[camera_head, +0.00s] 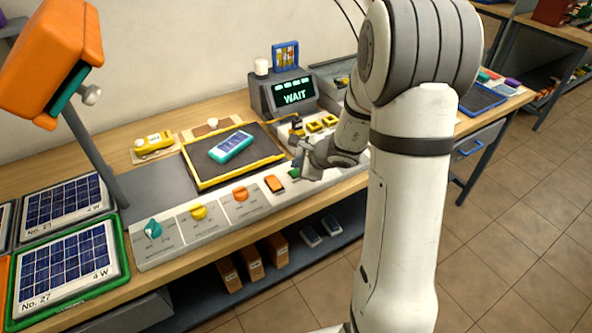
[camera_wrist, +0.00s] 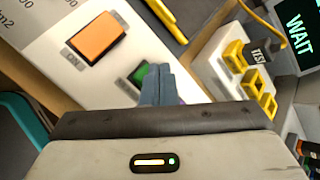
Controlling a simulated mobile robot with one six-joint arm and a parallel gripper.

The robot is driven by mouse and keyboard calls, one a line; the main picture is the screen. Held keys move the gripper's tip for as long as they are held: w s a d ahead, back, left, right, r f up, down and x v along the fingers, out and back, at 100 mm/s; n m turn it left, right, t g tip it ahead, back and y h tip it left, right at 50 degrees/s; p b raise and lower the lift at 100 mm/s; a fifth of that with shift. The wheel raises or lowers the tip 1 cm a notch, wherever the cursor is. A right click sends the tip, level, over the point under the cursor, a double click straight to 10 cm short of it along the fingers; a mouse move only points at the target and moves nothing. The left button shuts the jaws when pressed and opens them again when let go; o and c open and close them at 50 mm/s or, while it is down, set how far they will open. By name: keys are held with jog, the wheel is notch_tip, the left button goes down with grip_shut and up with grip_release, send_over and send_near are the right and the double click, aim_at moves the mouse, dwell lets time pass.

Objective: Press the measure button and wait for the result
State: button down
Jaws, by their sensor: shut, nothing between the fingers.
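My gripper (camera_head: 305,172) is shut and empty over the right end of the grey control panel (camera_head: 172,243). In the wrist view its closed fingertips (camera_wrist: 157,76) are at a green button (camera_wrist: 142,74) and hide part of it; I cannot tell whether they press it. The green button (camera_head: 294,172) is mostly hidden by my gripper in the head view. The display (camera_head: 294,94) reads WAIT; it also shows in the wrist view (camera_wrist: 300,32). A teal device with a solar panel (camera_head: 231,146) lies on the black, yellow-edged test bed (camera_head: 190,172).
An orange switch (camera_head: 274,183) marked ON sits left of the green button. Teal (camera_head: 153,229), yellow (camera_head: 198,212) and orange (camera_head: 240,193) knobs line the panel. An orange lamp (camera_head: 55,50) leans over the left. Yellow sockets (camera_head: 314,126) stand behind my gripper.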

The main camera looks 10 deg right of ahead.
jog(key=shift+r, duration=0.1)
notch_tip(320, 180, up, 5)
jog(key=p, duration=0.3)
jog(key=shift+p, duration=0.35)
dwell(0.6)
